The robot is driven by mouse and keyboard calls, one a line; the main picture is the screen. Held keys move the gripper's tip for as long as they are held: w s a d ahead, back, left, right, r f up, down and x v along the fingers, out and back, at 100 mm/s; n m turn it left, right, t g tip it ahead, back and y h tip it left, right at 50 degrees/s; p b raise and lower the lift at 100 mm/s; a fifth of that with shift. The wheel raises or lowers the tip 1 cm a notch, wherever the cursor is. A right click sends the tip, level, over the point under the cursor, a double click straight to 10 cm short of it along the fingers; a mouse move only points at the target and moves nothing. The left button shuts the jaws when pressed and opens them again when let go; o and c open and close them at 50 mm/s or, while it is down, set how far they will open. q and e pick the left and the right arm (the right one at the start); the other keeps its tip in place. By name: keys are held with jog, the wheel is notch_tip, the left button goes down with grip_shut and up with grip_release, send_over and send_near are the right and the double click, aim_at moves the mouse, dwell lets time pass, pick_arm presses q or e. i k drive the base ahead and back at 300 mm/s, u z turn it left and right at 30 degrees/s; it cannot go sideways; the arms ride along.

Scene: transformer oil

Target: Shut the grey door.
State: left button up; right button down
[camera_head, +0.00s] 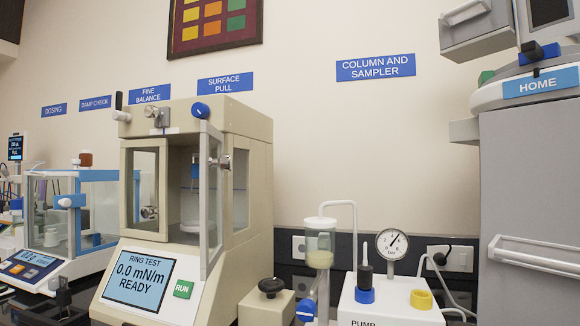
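A narrow glass door with a grey frame (207,200) stands swung out from the front of the beige ring-test machine (255,185). Neither of my grippers is in view.
A blue-framed balance (75,205) stands at the left. A pump unit (390,308) with a gauge (393,243) and a clear vessel (319,245) stands right of the machine. A black knob on a beige block (265,308) sits between them. A grey box (475,30) hangs upper right.

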aim_at(224, 162)
jog(key=z, duration=1)
jog(key=k, duration=1)
jog(key=u, duration=1.5)
jog(key=i, duration=0.55)
jog(key=u, duration=0.05)
